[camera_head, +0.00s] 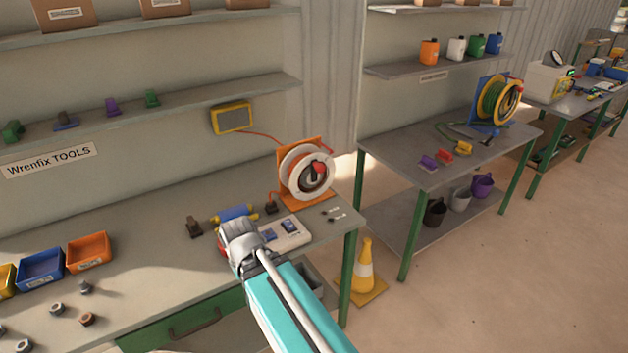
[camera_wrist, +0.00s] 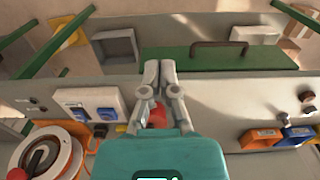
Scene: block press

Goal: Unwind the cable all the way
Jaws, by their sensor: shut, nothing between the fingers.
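A red cable runs from the frame to a yellow box (camera_head: 232,118) on the wall. My gripper (camera_head: 234,226) is over the bench, left of and nearer than the reel, apart from it. In the wrist view its fingertips (camera_wrist: 160,66) are together and empty. A red object (camera_wrist: 157,117) shows partly behind the fingers.
A white socket block (camera_head: 287,233) with blue sockets lies beside my gripper. A blue and yellow roller-shaped item (camera_head: 236,213) lies behind it. Orange (camera_head: 89,250) and blue (camera_head: 40,266) bins stand left. Another bench (camera_head: 440,165) carries a green-and-yellow reel (camera_head: 498,102). A cone (camera_head: 365,265) stands on the floor.

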